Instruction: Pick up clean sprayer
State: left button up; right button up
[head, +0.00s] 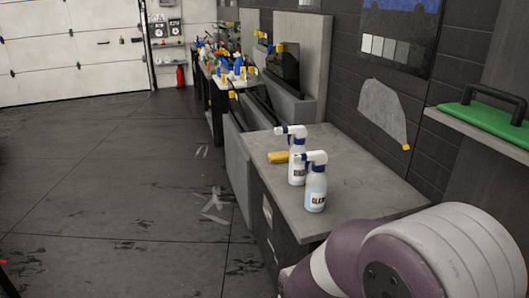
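Two white spray bottles with blue collars stand upright on the grey cabinet top: a nearer sprayer (316,188) and a farther sprayer (297,162) just behind it, slightly to the left. Both have dark lettering on white labels, too small to read surely, so I cannot tell which is the clean sprayer. The nearer one partly covers the farther one. A purple and white link of my arm fills the lower right, in front of the cabinet. Neither of my grippers shows.
A yellow item (278,157) lies beside the farther sprayer on the cabinet top (375,187). A green tool with a black handle (487,118) rests on a shelf at right. A cluttered bench (215,72) runs farther back. The floor (115,180) at left is mostly clear.

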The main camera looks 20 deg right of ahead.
aim_at(316, 180)
jog(key=i+z, duration=0.15)
jog(key=i, duration=0.45)
jog(key=i+j+z, duration=0.2)
jog(key=i, duration=0.35)
jog(key=i+j+z, duration=0.15)
jog(key=i, duration=0.45)
jog(key=i+j+z, duration=0.15)
jog(key=i+j, duration=0.2)
jog(key=i, duration=0.2)
jog(key=i+j+z, duration=0.15)
jog(key=i+j, duration=0.2)
jog(key=i, duration=0.15)
